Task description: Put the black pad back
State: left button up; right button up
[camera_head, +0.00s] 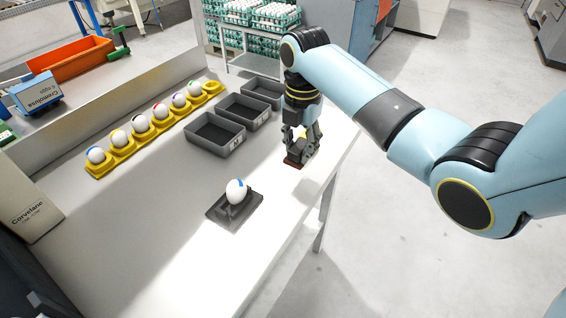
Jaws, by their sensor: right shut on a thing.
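My right gripper (299,155) points down near the table's right edge, right of the grey bins. It is shut on a small dark, brownish block that looks like the black pad (293,165). The fingers hide much of it, and I cannot tell whether it touches the table or hangs just above it. My left gripper is not in view.
A white egg (237,191) with a blue mark stands in a dark holder (219,214) nearer me. Several grey bins (214,148) line the table beside a yellow egg rack (125,150). The table front is clear. A carton box (28,207) is at left.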

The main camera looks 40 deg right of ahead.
aim_at(284, 174)
jog(key=w+a+f, duration=0.2)
jog(key=shift+w+f, duration=0.1)
jog(key=shift+w, duration=0.25)
notch_tip(284, 174, down, 3)
jog(key=shift+f, duration=0.15)
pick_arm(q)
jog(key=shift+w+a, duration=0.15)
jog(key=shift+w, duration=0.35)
pick_arm(e)
jog(key=shift+f, duration=0.4)
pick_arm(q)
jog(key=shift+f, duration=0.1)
pick_arm(e)
jog(key=shift+f, duration=0.1)
jog(key=o, duration=0.9)
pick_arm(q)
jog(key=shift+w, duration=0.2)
pick_arm(e)
jog(key=shift+o, duration=0.6)
jog(key=shift+r, duration=0.4)
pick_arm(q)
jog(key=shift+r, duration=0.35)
pick_arm(e)
notch_tip(284, 174, up, 12)
jog(key=shift+f, duration=0.25)
